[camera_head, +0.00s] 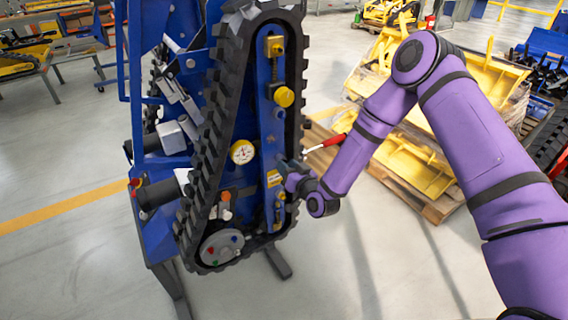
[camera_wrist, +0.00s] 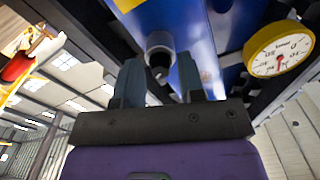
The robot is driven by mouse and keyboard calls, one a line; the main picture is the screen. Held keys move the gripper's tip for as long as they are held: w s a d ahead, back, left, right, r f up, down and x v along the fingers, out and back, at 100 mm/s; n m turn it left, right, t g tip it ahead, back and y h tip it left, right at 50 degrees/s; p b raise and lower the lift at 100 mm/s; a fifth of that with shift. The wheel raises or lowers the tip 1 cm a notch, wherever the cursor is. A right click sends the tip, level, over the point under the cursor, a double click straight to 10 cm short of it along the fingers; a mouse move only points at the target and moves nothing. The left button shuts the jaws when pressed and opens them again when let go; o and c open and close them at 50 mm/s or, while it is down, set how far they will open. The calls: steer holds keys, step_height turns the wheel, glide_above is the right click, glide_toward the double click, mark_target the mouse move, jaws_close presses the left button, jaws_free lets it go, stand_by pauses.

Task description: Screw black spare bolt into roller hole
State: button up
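The grey roller disc (camera_head: 222,247) with small coloured bolt heads sits at the bottom of the track; I cannot make out which hole is empty. My gripper (camera_head: 287,180) is at the blue side plate (camera_head: 270,120), right of and above the disc. In the wrist view my gripper (camera_wrist: 160,82) has its two fingers apart. A grey round boss (camera_wrist: 160,46) with a small dark end (camera_wrist: 160,70) shows beyond and between the fingertips. I cannot tell if that end is the black spare bolt. No contact with the fingers is clear.
A yellow-rimmed gauge (camera_head: 242,152) is on the carrier and shows close right of my fingers in the wrist view (camera_wrist: 279,48). A red-handled tool (camera_head: 330,141) sticks out near my wrist. The black track (camera_head: 225,90) surrounds the plate. A pallet with yellow parts (camera_head: 425,165) stands behind.

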steer(key=n, duration=0.9)
steer(key=shift+n, duration=0.3)
jaws_close()
steer(key=m, duration=0.9)
steer(key=shift+m, duration=0.4)
